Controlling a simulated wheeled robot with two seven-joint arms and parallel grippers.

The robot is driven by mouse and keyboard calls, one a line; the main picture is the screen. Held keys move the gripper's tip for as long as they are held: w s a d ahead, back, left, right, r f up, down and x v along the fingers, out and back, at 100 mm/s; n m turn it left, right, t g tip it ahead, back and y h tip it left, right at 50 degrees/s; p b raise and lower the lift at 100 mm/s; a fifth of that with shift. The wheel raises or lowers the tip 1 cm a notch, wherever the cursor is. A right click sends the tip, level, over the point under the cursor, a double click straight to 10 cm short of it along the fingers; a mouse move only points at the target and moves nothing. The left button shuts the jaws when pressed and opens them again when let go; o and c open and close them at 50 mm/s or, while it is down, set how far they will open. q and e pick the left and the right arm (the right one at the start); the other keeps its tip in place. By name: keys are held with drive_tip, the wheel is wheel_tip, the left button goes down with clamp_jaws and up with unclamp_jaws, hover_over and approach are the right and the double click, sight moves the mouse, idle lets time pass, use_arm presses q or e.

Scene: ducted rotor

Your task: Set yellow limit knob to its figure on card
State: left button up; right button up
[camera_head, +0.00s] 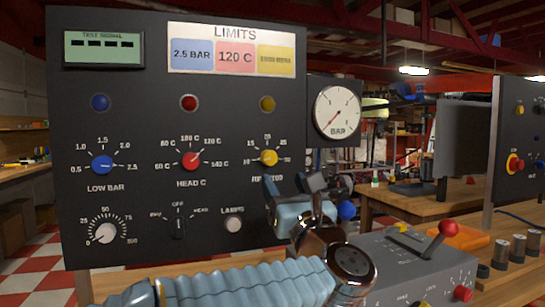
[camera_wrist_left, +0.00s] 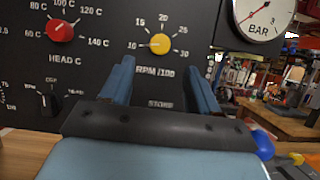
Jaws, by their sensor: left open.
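The yellow limit knob (camera_head: 268,158) is on the black panel, under the yellow lamp, with a scale of white numbers around it. It also shows in the left wrist view (camera_wrist_left: 160,44), above the label RPM/100; I cannot surely read its pointer. The limits card (camera_head: 237,32) is at the panel's top; its yellow field (camera_head: 276,61) has a figure too small to read surely. My left gripper (camera_head: 312,184) is open and empty, in front of the panel, below and right of the knob. In the left wrist view its fingers (camera_wrist_left: 162,75) stand apart below the knob, not touching it.
The red knob (camera_head: 190,160) and blue knob (camera_head: 102,164) sit left of the yellow one. A pressure gauge (camera_head: 337,111) is to the right. A grey box with a red-knobbed lever (camera_head: 448,229) stands at lower right. The space before the yellow knob looks clear.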

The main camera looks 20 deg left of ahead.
sight(271, 159)
use_arm(q)
drive_tip(key=p+x, duration=0.2)
drive_tip(key=x, duration=0.6)
drive_tip(key=shift+w+r+p, duration=0.1)
drive_tip(key=shift+p, duration=0.2)
use_arm(e)
wheel_tip(271, 159, up, 3)
drive_tip(key=shift+r, duration=0.15)
